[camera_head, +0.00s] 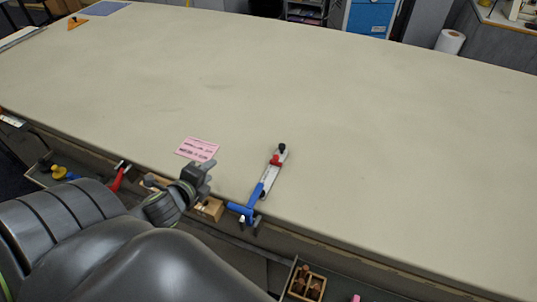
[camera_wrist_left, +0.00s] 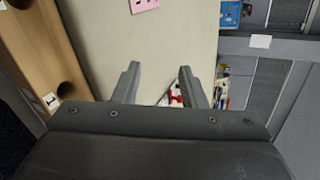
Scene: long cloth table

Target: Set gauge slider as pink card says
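The pink card (camera_head: 198,149) lies flat on the cloth table near its front edge, with dark print too small to read. Part of it shows at the top of the left wrist view (camera_wrist_left: 144,4). The gauge (camera_head: 271,180) is a pale bar right of the card, with a red slider (camera_head: 276,160) near its far end, a black knob beyond it and a blue part (camera_head: 245,208) at the table's edge. My left gripper (camera_head: 207,172) is at the front edge, below the card and left of the gauge. Its fingers (camera_wrist_left: 157,83) are apart with nothing held. My right gripper is out of view.
The cloth table (camera_head: 400,130) is mostly bare. An orange piece (camera_head: 77,23) and a blue mat (camera_head: 105,8) lie at the far left. A red clamp-like handle (camera_head: 118,178) is at the front edge. A wooden box (camera_head: 307,285) sits below the edge.

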